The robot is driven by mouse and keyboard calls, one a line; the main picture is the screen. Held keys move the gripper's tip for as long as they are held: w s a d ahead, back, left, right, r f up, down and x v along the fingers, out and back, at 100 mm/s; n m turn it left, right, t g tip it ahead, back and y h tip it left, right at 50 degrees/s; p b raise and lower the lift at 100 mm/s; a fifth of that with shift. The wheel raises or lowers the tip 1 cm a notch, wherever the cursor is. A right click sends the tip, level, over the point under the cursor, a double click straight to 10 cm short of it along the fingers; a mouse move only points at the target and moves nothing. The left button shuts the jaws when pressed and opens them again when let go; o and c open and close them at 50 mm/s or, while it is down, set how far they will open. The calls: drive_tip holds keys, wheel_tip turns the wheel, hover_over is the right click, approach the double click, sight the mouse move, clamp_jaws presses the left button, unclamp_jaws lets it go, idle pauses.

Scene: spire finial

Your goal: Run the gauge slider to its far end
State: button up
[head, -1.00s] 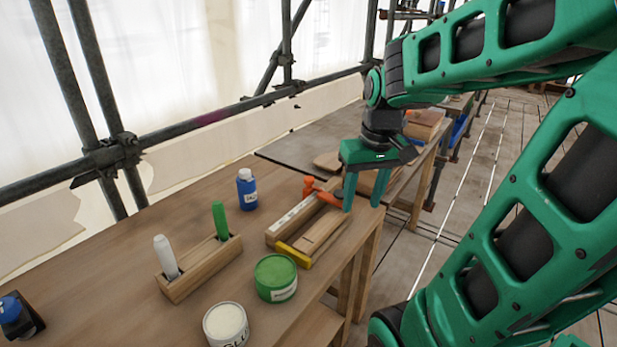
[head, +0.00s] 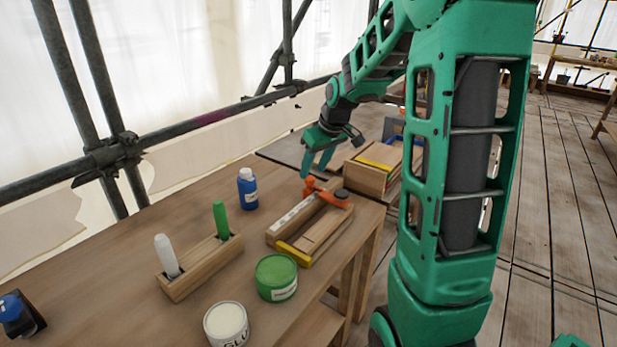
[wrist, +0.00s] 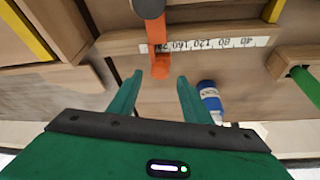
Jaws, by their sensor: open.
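The gauge (head: 317,235) is a wooden channel with a white printed scale (head: 294,213) along one side and a yellow stop (head: 293,254) at its near end. The orange slider (head: 328,197) with a dark round knob (head: 342,194) sits at the gauge's back end. In the wrist view the orange slider (wrist: 158,40) is near the high-number end of the scale (wrist: 205,43). My gripper (head: 316,172) is open and empty, just behind the slider. In the wrist view the orange tab's end appears between my fingertips (wrist: 160,78); contact cannot be told.
A blue bottle (head: 247,189) stands left of the gauge. A wooden holder (head: 200,268) with green and white markers, a green tin (head: 276,278) and a glue tub (head: 226,324) are nearer. A wooden box (head: 367,178) stands behind the gauge on the right.

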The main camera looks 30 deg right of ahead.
sight(310, 178)
drive_tip(key=shift+x, duration=2)
clamp_jaws()
